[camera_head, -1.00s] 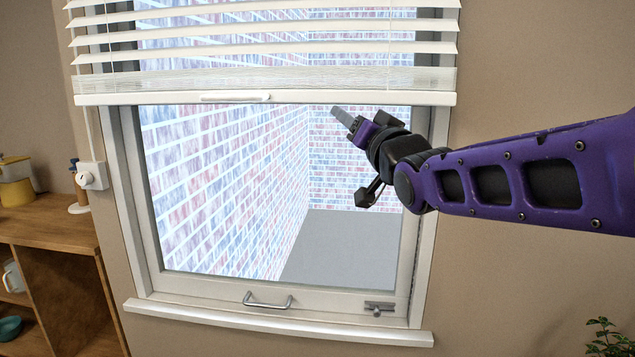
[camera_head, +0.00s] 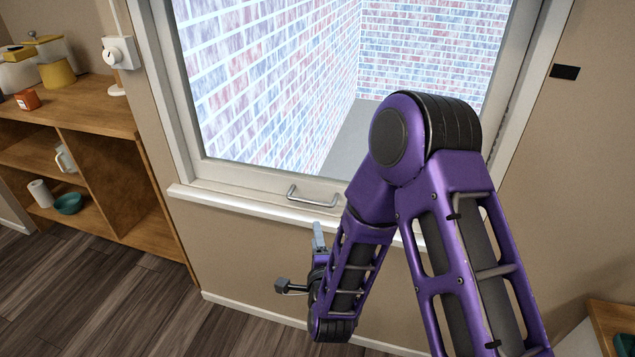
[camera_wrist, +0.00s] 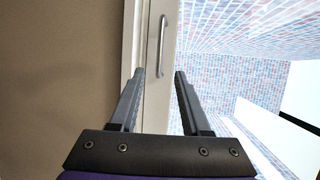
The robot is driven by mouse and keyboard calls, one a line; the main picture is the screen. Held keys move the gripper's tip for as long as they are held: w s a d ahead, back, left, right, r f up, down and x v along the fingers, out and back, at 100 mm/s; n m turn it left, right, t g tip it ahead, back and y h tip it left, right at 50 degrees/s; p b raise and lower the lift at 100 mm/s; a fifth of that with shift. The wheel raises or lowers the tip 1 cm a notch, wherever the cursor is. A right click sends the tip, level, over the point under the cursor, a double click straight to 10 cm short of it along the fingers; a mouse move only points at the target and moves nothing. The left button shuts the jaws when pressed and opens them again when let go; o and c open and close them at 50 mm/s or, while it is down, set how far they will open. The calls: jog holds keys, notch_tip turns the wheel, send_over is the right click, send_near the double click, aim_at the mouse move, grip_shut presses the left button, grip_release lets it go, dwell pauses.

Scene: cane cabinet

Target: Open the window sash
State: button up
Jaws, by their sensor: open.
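The window sash (camera_head: 225,172) fills the upper middle of the head view and looks closed in its frame. Its metal bar handle (camera_head: 312,198) is on the bottom rail. My gripper (camera_head: 318,236) is just below the handle in the head view, apart from it and near the sill. In the wrist view the open fingers of my gripper (camera_wrist: 160,73) point toward the sash, and the handle (camera_wrist: 162,45) lies ahead, between the fingers' directions. Nothing is between the fingers. My arm hides the right part of the bottom rail, including its latch.
A window sill (camera_head: 240,208) juts out below the sash. A wooden shelf unit (camera_head: 110,145) with kitchen items stands at the left. A white knobbed box (camera_head: 118,53) is on the wall beside the frame. The floor (camera_head: 110,285) at lower left is clear.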

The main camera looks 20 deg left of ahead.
aim_at(310, 203)
jog(key=b+x, duration=0.1)
jog(key=x, duration=1.5)
jog(key=shift+w+f, duration=0.1)
jog(key=shift+w, duration=0.1)
grip_shut()
dwell(0.7)
